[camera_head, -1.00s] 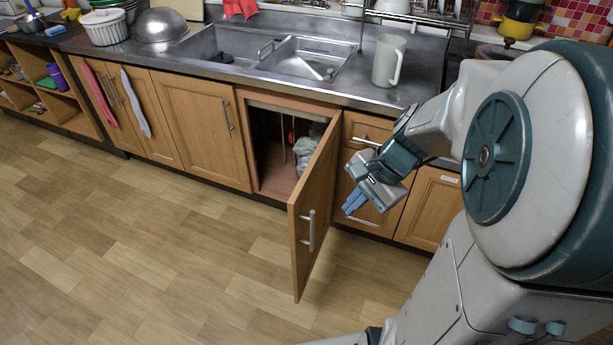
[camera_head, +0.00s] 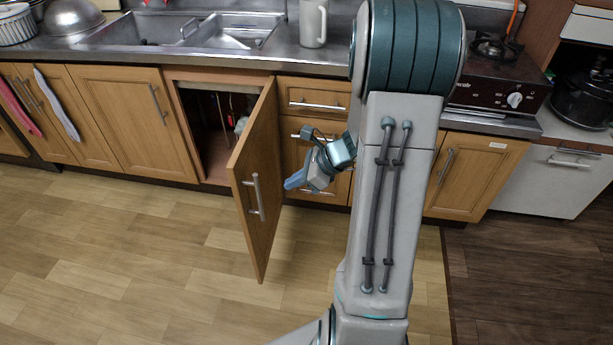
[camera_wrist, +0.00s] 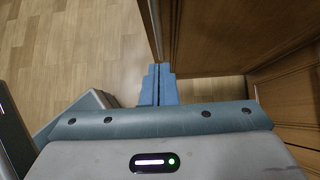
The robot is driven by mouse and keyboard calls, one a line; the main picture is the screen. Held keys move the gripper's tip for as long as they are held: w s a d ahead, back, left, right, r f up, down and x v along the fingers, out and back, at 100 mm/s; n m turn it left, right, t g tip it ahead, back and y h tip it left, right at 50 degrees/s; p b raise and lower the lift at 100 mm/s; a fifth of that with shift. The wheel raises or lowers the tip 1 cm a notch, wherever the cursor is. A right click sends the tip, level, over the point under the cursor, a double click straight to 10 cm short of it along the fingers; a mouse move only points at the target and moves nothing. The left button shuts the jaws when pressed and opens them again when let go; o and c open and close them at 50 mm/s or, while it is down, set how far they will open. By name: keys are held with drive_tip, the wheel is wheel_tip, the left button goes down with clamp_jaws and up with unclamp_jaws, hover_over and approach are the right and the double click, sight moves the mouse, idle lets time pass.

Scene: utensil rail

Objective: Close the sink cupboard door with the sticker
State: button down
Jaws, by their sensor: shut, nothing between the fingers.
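The sink cupboard door (camera_head: 256,185) is wooden with a vertical metal handle (camera_head: 256,194). It stands well open, hinged at its right side, its free edge swung out over the floor. No sticker shows on the face in view. My gripper (camera_head: 290,182), with blue fingers, is just right of the door, on its outer side. Contact cannot be told from the head view. In the wrist view, my shut, empty fingers (camera_wrist: 158,72) point at the lower left edge of a brown wooden panel (camera_wrist: 212,38), seemingly the door.
The cupboard opening (camera_head: 207,135) shows dark inside. Drawers (camera_head: 310,103) stand behind my gripper. Another door (camera_head: 472,180) at the right bears a small white sticker (camera_head: 497,145). The sink (camera_head: 185,32) and a white jug (camera_head: 313,22) are above. The floor at left is clear.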

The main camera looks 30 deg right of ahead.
sight(260, 194)
drive_tip(key=w+a, duration=0.1)
drive_tip(key=w+a+f, duration=0.1)
drive_tip(key=a, duration=0.1)
drive_tip(key=w+a+f, duration=0.1)
drive_tip(key=shift+a+f+b, duration=0.15)
drive_tip(key=shift+f+b, duration=0.05)
drive_tip(key=shift+b, duration=0.15)
drive_tip(key=shift+w+a, duration=0.3)
drive_tip(key=shift+a, duration=0.15)
